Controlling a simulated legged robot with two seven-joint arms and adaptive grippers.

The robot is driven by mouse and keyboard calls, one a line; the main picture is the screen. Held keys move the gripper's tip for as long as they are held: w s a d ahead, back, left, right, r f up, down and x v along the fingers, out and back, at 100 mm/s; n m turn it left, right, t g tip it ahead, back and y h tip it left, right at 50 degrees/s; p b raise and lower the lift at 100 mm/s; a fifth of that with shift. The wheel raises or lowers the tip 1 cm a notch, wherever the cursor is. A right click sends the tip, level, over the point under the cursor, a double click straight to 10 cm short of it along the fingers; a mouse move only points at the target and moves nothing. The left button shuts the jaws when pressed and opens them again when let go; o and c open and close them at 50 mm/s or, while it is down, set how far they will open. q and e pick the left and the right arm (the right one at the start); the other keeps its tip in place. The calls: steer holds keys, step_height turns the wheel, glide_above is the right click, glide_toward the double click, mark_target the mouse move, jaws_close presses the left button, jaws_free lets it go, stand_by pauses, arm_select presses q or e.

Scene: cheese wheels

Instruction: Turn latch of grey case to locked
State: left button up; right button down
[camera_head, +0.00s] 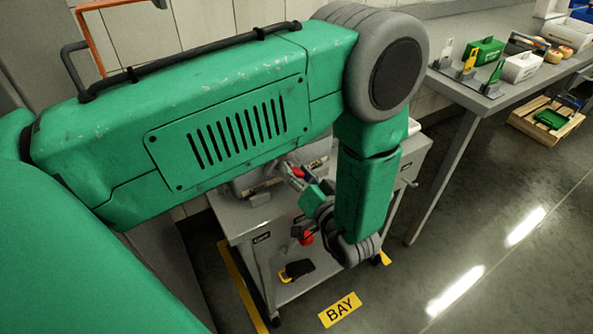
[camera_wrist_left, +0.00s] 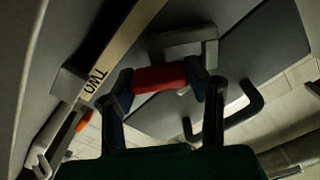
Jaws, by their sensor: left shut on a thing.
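The grey case (camera_head: 243,187) sits on top of a grey cart, mostly hidden behind my green left arm. My left gripper (camera_head: 296,171) is at its right part. In the left wrist view the case's dark grey body (camera_wrist_left: 255,65) fills the upper right. My left gripper (camera_wrist_left: 161,80) is shut there on a red latch piece (camera_wrist_left: 158,78), with one fingertip at each end of it. A grey bracket (camera_wrist_left: 182,43) is just behind the red piece. I cannot read a locked or unlocked mark. My right gripper is in neither view.
The cart (camera_head: 238,222) has a lower shelf with a black and yellow item (camera_head: 297,269). In the left wrist view are a black handle (camera_wrist_left: 230,121) and a pale strip (camera_wrist_left: 120,50) marked TWO. A workbench (camera_head: 470,90) with containers stands right.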

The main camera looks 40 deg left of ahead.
arm_select(q)
steer(key=shift+s+d+f, duration=0.1)
steer(key=shift+d+f, duration=0.05)
steer(key=shift+f, duration=0.1)
steer(key=o, duration=0.9)
steer(key=shift+r, duration=0.1)
steer(key=v, duration=1.2)
